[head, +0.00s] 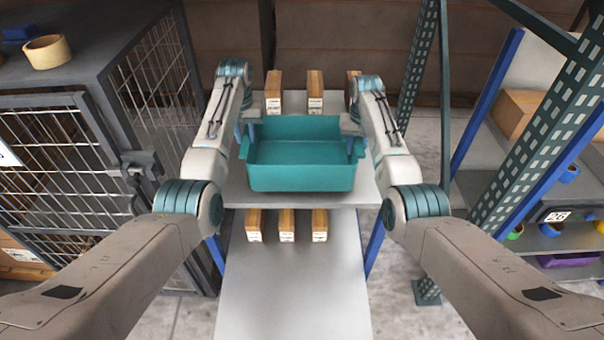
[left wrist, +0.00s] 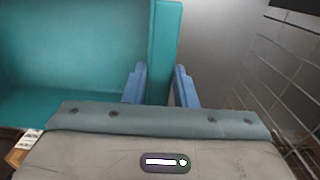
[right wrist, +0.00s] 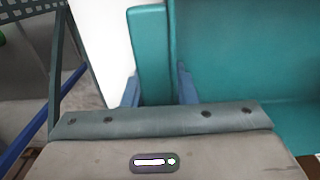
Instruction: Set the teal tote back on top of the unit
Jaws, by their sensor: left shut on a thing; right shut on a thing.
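The teal tote (head: 300,178) is upright and looks empty inside, in the middle of the head view over the unit's top shelf (head: 368,190). I cannot tell whether its base touches the shelf. My left gripper (head: 246,132) is shut on the tote's left wall; the left wrist view shows the blue fingers on both sides of that teal wall (left wrist: 162,50). My right gripper (head: 352,142) is shut on the right wall; the right wrist view shows that wall (right wrist: 152,55) between its fingers. The shelf directly under the tote is hidden.
Upright boxes (head: 315,100) stand on the top shelf behind the tote. More boxes (head: 287,225) stand on the lower shelf (head: 290,290). A wire cage cabinet (head: 60,150) stands at left. A green perforated rack post (head: 540,120) and loaded shelves stand at right.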

